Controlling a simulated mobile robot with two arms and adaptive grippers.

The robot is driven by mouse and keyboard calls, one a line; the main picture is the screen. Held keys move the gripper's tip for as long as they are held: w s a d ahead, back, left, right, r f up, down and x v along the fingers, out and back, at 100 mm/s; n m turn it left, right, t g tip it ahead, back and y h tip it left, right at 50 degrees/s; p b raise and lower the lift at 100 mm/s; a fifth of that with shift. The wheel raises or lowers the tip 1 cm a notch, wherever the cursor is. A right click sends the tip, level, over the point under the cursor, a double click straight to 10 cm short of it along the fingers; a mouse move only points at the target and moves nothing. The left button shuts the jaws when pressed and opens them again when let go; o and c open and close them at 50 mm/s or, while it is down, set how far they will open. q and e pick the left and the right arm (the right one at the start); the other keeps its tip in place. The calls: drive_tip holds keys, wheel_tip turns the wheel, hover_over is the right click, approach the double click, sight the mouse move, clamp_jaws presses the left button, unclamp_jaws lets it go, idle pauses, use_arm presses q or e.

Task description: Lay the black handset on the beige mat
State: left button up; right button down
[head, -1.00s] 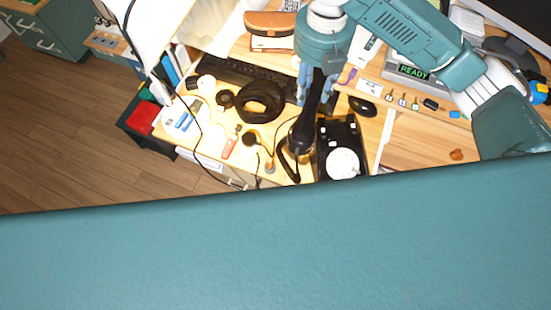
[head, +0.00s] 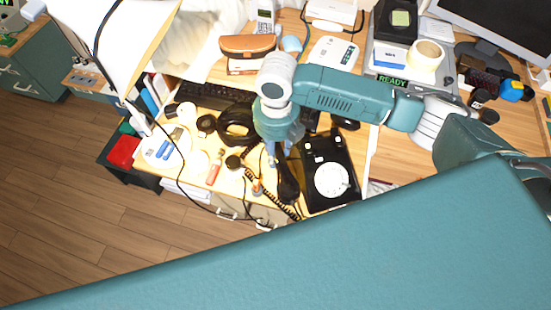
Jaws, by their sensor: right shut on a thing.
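The black handset (head: 288,187) is under my right gripper (head: 276,155), at the left side of the black dial phone (head: 330,172) with its white dial. My right gripper is shut on the handset; its fingers and wrist hide the upper part. A black coiled cord (head: 262,188) runs beside the handset. I cannot tell whether the handset touches the surface below. I cannot make out the beige mat's edges on the brightly lit desk. My left gripper is not in view.
A dark coiled bundle (head: 238,127), a keyboard (head: 212,95) and a red-and-white bottle-like item (head: 214,168) lie left of the gripper. A black mouse (head: 345,123) is behind the phone. A white lamp (head: 118,45) stands at the left. Small items crowd the desk.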

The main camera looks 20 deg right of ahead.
drive_tip(key=shift+f, duration=0.55)
wheel_tip(320, 180, down, 3)
drive_tip(key=shift+f, duration=0.55)
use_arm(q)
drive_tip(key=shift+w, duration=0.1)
use_arm(e)
drive_tip(key=shift+f, duration=0.1)
drive_tip(key=c, duration=1.2)
unclamp_jaws()
drive_tip(key=shift+o, duration=0.2)
